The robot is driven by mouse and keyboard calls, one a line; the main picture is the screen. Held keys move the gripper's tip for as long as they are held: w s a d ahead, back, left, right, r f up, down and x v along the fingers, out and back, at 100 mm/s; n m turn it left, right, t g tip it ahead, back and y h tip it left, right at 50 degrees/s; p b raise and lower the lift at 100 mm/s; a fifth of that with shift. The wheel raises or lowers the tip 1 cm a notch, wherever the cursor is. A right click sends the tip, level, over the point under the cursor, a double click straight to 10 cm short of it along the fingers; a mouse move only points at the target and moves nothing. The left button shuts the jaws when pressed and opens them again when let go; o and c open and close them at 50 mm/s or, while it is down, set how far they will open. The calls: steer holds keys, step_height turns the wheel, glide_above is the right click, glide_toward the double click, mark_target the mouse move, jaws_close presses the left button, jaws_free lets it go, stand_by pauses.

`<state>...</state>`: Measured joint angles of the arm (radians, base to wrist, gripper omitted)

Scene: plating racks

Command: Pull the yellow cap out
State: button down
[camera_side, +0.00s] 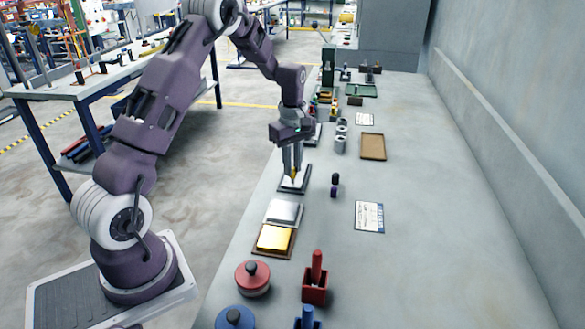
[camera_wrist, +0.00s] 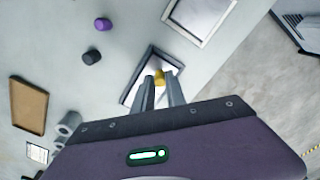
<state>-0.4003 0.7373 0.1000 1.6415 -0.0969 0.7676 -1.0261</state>
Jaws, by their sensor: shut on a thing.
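The yellow cap (camera_wrist: 159,77) shows between my fingertips in the wrist view, above a small dark-framed plate with a pale, shiny face (camera_wrist: 135,84). In the side view my gripper (camera_side: 293,172) points straight down over this plate (camera_side: 294,187) and is shut on the yellow cap (camera_side: 294,176). The fingers (camera_wrist: 160,88) hide part of the cap. I cannot tell whether the cap still touches the plate.
A black and a purple cylinder (camera_side: 335,185) stand right of the plate. A silver plate (camera_side: 284,212) and a gold plate (camera_side: 274,238) lie nearer the camera. A red round pot (camera_side: 253,278) and red holder (camera_side: 315,282) stand in front. A brown tray (camera_side: 373,146) lies farther back. The bench's right side is mostly clear.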

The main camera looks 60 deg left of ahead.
steer(key=shift+r, duration=1.7)
